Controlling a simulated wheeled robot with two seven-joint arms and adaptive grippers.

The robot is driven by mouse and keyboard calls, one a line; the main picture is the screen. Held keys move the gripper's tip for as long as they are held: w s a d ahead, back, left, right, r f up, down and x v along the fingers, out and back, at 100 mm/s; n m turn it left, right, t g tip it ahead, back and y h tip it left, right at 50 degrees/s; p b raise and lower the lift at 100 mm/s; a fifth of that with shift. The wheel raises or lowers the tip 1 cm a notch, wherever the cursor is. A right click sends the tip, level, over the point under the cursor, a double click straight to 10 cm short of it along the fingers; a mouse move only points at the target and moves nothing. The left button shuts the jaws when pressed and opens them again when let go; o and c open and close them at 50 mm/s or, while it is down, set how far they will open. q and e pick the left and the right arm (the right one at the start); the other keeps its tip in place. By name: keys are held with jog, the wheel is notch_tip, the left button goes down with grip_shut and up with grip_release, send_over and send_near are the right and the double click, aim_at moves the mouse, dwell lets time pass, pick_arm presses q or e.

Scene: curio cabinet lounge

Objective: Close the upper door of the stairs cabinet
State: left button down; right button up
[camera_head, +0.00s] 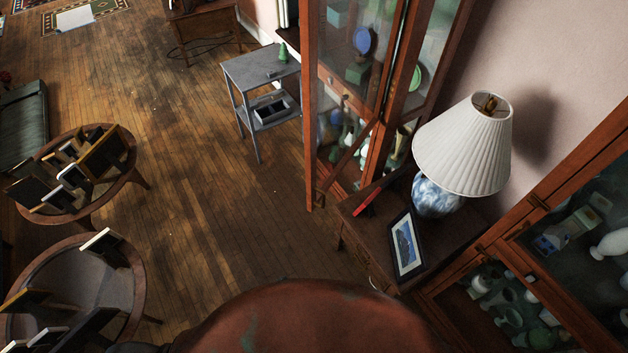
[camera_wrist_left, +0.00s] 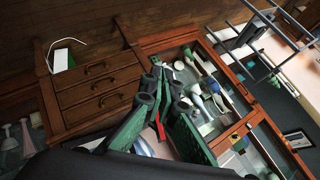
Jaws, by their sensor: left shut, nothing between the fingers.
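A tall brown wooden cabinet with glass panes (camera_head: 310,110) stands at the centre top of the head view, with figurines and plates behind the glass. One framed glass panel appears to stand out from it, as an open door would. A second glass-fronted cabinet (camera_head: 493,250) is at the right edge; I cannot tell from labels which is the stairs cabinet. My left gripper (camera_wrist_left: 168,88) shows in the left wrist view, its dark fingers with green pads shut and empty. It overlaps the cabinet shelves in the picture; contact cannot be seen. My right gripper is not in view.
A white-shaded lamp (camera_head: 463,148) and a framed picture (camera_head: 406,246) stand on a low wooden stand between the cabinets. A grey side table (camera_head: 262,68) is beyond. Round tables with frames (camera_head: 135,178) are at left. The wooden floor between is clear.

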pick_arm(q)
jog(key=w+d+r+m+t+h+p, duration=0.15)
jog(key=d+r, duration=0.25)
jog(key=r, duration=0.6)
jog(key=w+d+r+m+t, duration=0.2)
jog(key=w+d+r, duration=0.15)
jog(key=r, duration=0.75)
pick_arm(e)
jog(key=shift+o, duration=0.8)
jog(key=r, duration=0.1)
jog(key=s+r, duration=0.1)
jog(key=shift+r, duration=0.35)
pick_arm(q)
notch_tip(320, 180, up, 26)
jog(key=f+m+t+h+p, duration=0.1)
jog(key=m+t+p, duration=0.35)
jog(key=p, duration=0.35)
send_over(313, 187)
jog(key=d+v, duration=0.1)
jog(key=v, duration=0.2)
jog(key=shift+s+d+r+n, duration=0.1)
jog(key=shift+s+r+n, duration=0.2)
jog(key=shift+n, duration=0.1)
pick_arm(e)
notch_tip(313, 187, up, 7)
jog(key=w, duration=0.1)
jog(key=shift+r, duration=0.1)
